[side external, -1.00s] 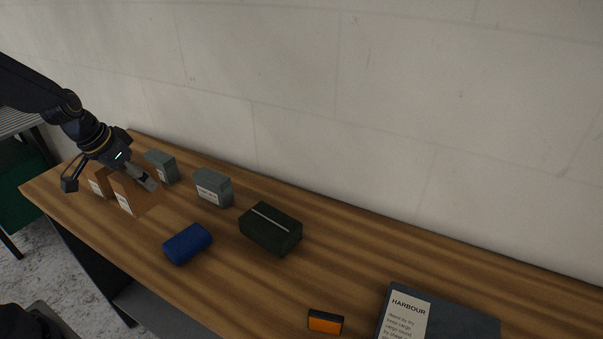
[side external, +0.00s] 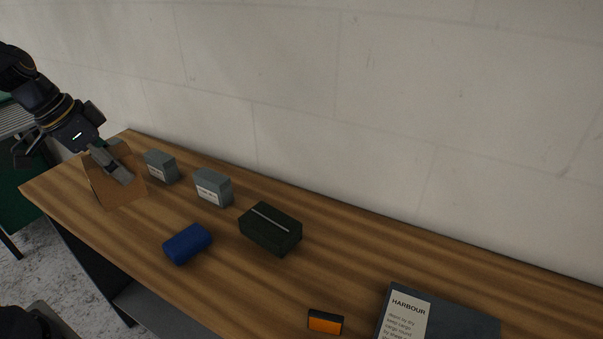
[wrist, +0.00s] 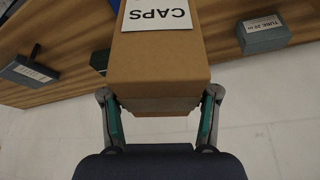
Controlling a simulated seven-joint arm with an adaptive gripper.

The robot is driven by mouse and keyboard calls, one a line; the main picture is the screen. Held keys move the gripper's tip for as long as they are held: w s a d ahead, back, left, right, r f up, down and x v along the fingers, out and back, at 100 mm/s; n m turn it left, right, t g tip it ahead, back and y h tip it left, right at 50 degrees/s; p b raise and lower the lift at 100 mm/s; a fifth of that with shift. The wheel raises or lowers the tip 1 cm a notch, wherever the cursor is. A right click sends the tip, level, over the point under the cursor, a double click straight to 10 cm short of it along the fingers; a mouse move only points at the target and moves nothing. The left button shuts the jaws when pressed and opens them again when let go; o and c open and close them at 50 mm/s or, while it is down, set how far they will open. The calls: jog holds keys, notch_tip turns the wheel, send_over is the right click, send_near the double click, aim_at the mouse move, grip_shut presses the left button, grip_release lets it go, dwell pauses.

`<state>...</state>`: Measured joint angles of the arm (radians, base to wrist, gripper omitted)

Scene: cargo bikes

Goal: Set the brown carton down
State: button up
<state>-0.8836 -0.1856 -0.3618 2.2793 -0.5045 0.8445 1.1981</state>
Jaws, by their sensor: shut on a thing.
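The brown carton (side external: 115,190) is in my gripper (side external: 122,174) at the left end of the wooden table in the side view. It looks tilted, and I cannot tell whether its bottom touches the table. In the wrist view the carton (wrist: 158,60) fills the middle, with a white label reading CAPS. The fingers of my gripper (wrist: 160,115) are on either side of it, shut on it. A second brown carton seen earlier cannot be made out separately now.
On the table (side external: 150,220) stand two grey boxes (side external: 161,167) (side external: 213,188), a blue roll (side external: 187,244), a dark green box (side external: 270,229), an orange-and-black box (side external: 325,322) and a dark HARBOUR box (side external: 460,318). A pale wall runs behind. Bare wood lies left of the blue roll.

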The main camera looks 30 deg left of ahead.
jog(key=w+d+m+g+h, duration=0.1)
jog(key=w+d+m, duration=0.3)
jog(key=d, duration=0.3)
jog(key=w+d+m+g+h, duration=0.1)
jog(key=w+d+m, duration=0.25)
jog(key=d, duration=0.45)
jog(key=s+d+f+m+g+h, duration=0.1)
jog(key=s+d+m, duration=0.15)
jog(key=d, duration=0.65)
jog(key=s+d+f+m+g, duration=0.1)
jog(key=d+m, duration=0.3)
jog(key=d, duration=0.4)
jog(key=shift+w+d+f, duration=1.25)
jog(key=shift+w+f, duration=0.7)
jog(key=shift+f, duration=0.25)
jog(key=shift+w+d+f, duration=1.2)
jog(key=shift+w+f, duration=0.75)
jog(key=shift+f, duration=0.2)
jog(key=shift+w+d+f, duration=1.25)
jog(key=shift+w+f, duration=0.7)
jog(key=shift+f, duration=0.25)
jog(key=shift+f, duration=0.1)
